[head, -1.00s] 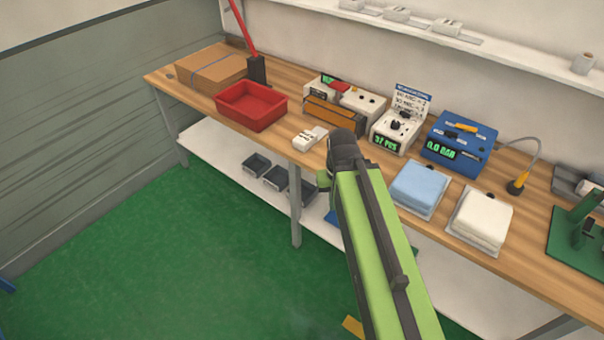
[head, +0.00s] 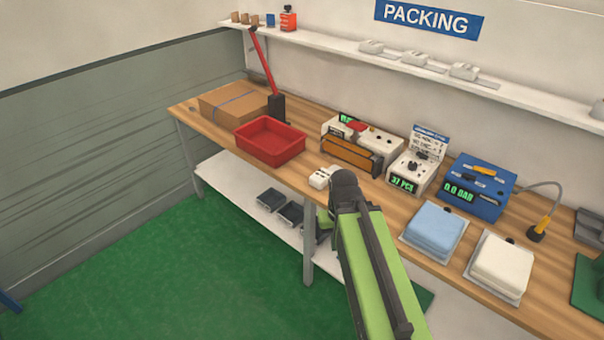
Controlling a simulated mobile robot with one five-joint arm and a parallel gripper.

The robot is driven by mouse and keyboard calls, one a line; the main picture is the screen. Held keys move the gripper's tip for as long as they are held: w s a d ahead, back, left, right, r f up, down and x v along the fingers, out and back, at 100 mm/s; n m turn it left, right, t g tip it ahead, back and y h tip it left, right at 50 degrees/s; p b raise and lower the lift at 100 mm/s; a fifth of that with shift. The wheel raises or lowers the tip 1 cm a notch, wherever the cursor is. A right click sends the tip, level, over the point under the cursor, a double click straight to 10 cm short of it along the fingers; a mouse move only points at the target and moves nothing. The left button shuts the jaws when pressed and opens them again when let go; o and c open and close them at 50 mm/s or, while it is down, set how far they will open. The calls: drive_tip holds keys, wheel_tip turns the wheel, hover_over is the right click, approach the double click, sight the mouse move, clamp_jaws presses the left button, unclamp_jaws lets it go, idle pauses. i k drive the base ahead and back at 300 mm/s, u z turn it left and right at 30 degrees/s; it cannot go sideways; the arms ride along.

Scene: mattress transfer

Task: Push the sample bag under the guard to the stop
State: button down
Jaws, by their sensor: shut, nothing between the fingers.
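A small white packet, apparently the sample bag (head: 322,177), lies near the front edge of the bench. The heat sealer (head: 381,140) stands behind it, with a long orange-brown bar across its front that looks like the guard (head: 350,154). The stop cannot be made out. The dark end of my arm, with my gripper (head: 345,186), is just right of the packet in the picture and overlaps its right edge. Contact cannot be judged. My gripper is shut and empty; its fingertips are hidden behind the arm.
A red tray (head: 270,141) and a cardboard box (head: 233,104) are to the left. A counting device (head: 410,172), a blue instrument (head: 477,187), and blue (head: 436,230) and white (head: 502,263) folded stacks are to the right. Bare bench lies between tray and packet.

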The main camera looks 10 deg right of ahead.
sight(319, 180)
drive_tip(key=u, duration=0.6)
drive_tip(key=i, duration=1.35)
drive_tip(key=u, duration=0.8)
drive_tip(key=k, duration=0.9)
drive_tip(key=u, duration=0.1)
drive_tip(key=i, duration=0.95)
drive_tip(key=z, duration=0.05)
